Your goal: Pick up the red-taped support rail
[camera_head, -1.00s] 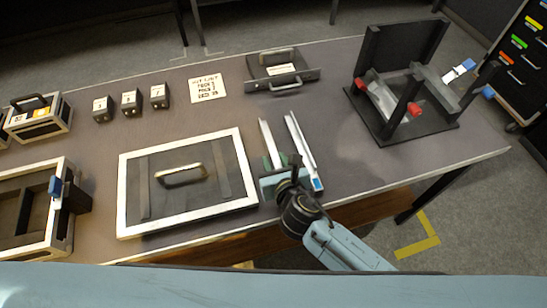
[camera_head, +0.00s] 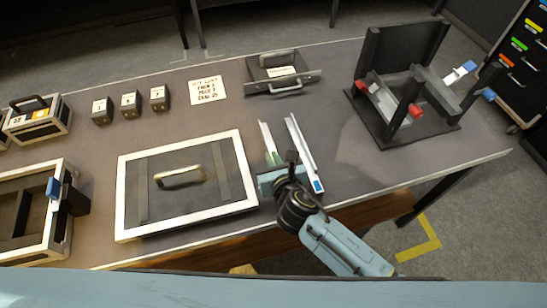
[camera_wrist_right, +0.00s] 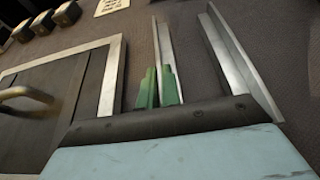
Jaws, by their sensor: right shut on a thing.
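Two pale metal rails lie near the table's front right: a left rail (camera_head: 264,133) and a right rail (camera_head: 303,150) with a blue near end. No red tape shows on either. My right gripper (camera_head: 272,172) is at the left rail's near end, shut on it. In the right wrist view, the left rail (camera_wrist_right: 163,42) runs away from the gripper, with two green pieces (camera_wrist_right: 158,88) at its near end; whether they are tape or fingers I cannot tell. The right rail (camera_wrist_right: 237,62) lies apart. Red pieces (camera_head: 415,110) show on a channel in a black stand. My left gripper is out of view.
A white-framed panel (camera_head: 236,160) with a handle lies just left of the gripper. The black stand (camera_head: 400,45) is at the right, a handled tray (camera_head: 310,77) at the back. Open table lies between the rails and the stand.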

